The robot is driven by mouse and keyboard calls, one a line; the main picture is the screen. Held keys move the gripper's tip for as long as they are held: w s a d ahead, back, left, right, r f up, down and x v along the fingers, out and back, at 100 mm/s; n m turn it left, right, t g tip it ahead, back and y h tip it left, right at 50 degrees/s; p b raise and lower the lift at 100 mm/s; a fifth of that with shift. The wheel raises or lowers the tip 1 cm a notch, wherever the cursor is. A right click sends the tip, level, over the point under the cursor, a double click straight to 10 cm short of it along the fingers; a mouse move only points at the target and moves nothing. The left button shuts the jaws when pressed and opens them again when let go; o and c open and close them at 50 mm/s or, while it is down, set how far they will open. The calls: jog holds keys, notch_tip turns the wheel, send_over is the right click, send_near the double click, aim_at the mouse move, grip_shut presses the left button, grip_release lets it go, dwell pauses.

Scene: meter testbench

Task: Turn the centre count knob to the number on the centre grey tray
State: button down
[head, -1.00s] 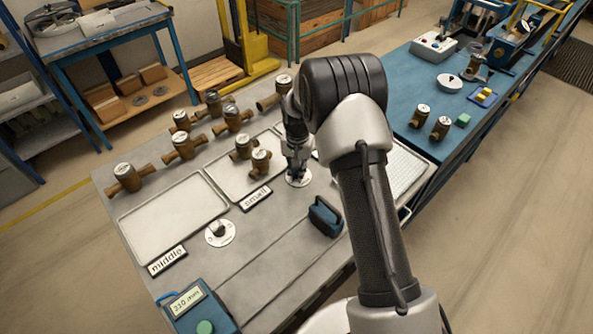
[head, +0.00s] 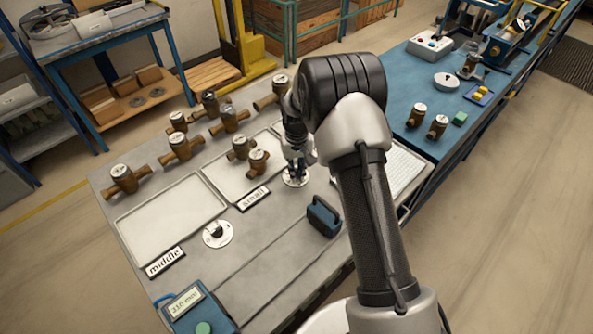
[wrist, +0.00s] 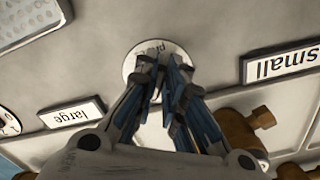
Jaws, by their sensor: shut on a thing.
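The centre count knob's white dial (head: 297,183) lies on the grey bench right of the "small" label (head: 254,198). My gripper (head: 295,174) points down onto it, its fingers shut on the knob. In the wrist view my gripper (wrist: 166,66) covers the knob and much of the round dial (wrist: 133,66); only part of some upside-down print shows.
An empty tray (head: 170,220) with a "middle" label (head: 165,262) and another dial (head: 217,234) are at left. A dark blue block (head: 323,216) stands near the gripper. A blue display box (head: 188,305) is in front. Several brass meters line the back.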

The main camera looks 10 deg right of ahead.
jog(key=c, duration=1.7)
grip_release()
jog(key=shift+r, duration=6)
